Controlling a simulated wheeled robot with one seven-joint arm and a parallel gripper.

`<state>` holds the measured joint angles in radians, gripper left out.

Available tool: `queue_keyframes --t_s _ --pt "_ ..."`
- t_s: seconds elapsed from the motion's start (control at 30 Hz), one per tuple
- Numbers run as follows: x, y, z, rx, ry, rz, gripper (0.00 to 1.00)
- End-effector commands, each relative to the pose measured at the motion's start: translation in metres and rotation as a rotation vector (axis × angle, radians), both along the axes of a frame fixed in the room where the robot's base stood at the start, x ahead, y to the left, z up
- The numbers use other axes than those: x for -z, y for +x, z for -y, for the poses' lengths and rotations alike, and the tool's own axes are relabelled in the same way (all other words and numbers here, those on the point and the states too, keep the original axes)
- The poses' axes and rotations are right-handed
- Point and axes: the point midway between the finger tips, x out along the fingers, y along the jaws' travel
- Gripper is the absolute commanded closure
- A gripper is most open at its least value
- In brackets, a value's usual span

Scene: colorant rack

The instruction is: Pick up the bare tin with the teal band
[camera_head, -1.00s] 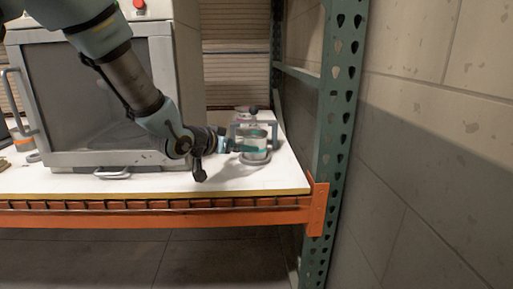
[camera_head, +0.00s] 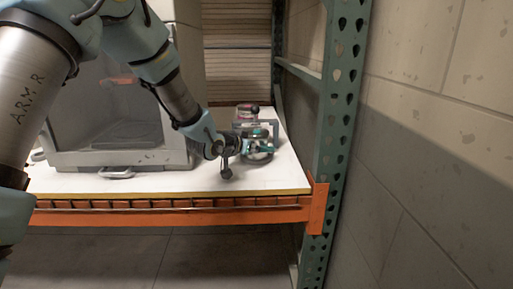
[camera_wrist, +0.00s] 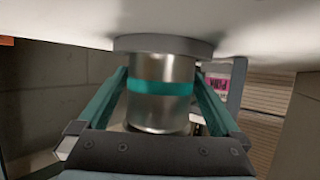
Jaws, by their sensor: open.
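The bare metal tin with the teal band (camera_wrist: 161,88) fills the middle of the wrist view, which looks upside down. It stands on a round grey base (camera_wrist: 163,44) on the white shelf top. My gripper (camera_wrist: 162,80) is open, with one teal finger on each side of the tin. The fingertips reach about as far as the tin; whether they touch it I cannot tell. In the head view, my gripper (camera_head: 260,147) is at the tin from the left and partly hides it.
A grey stand with a dark knob (camera_head: 254,109) is just behind the tin; a pink label (camera_wrist: 217,84) shows there. A large glass-fronted cabinet (camera_head: 105,115) stands at left. A green rack post (camera_head: 332,130) and block wall are at right.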

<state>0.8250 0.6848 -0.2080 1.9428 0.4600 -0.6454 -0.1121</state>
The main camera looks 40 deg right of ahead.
Motion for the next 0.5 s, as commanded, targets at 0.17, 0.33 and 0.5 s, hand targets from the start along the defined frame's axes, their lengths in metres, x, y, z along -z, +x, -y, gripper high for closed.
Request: queue_keyframes --t_s 0.17,0.33,0.5 --pt "-0.0001 0.0001 -0.0002 0.0 0.0 0.0 0.17" --pt "-0.0002 0.0001 -0.0004 0.0 0.0 0.0 0.36" --pt "-0.0003 0.0001 -0.0003 0.0 0.0 0.0 0.55"
